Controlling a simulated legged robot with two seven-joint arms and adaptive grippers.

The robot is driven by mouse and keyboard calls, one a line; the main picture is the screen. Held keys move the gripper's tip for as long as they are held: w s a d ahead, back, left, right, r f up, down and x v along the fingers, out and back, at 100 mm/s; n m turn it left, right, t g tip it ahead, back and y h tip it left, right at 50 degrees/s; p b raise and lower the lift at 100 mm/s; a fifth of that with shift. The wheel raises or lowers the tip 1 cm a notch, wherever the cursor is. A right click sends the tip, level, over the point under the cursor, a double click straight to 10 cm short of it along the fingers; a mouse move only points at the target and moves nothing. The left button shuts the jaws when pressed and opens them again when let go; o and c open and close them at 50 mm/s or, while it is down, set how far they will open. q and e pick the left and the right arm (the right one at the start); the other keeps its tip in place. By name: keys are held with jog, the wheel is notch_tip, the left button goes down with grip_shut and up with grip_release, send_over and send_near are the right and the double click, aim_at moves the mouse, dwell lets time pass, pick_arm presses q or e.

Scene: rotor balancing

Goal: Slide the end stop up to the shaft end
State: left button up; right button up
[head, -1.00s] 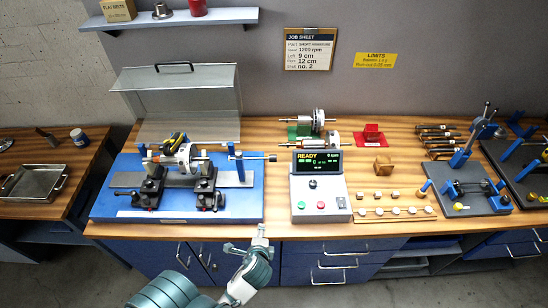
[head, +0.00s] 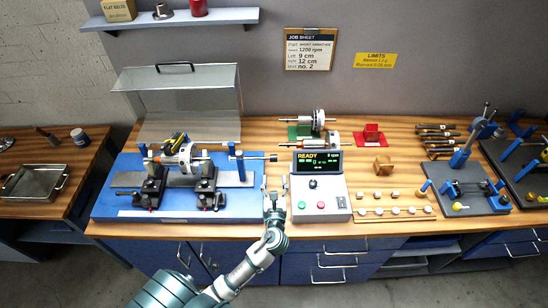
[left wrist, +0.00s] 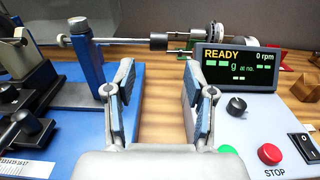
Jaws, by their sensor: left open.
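The end stop (head: 235,163) is a blue post at the right end of the balancing machine's bed. A thin horizontal rod runs through it to a black knob (head: 273,157) on the right. The rotor (head: 187,154) lies on two black supports; its shaft end (head: 205,158) points at the stop, and I cannot tell the exact gap. In the left wrist view the stop's post (left wrist: 86,62) and knob (left wrist: 158,41) are ahead of the fingers. My left gripper (head: 275,188) is open and empty, in front of and below the knob, touching nothing visible. My right gripper is out of view.
The control box (head: 320,190) with its READY display stands just right of my left gripper. The blue machine base (head: 130,208) is to its left. A narrow strip of bare bench (left wrist: 163,105) lies between them. A clear raised cover (head: 185,110) stands behind the machine.

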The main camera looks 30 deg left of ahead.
aim_at(273, 160)
pick_arm(q)
jog(key=x, duration=1.1)
jog(key=shift+a, duration=0.1)
jog(key=shift+c, duration=0.2)
jog(key=shift+s+p, duration=0.1)
jog(key=shift+p, duration=0.2)
grip_shut()
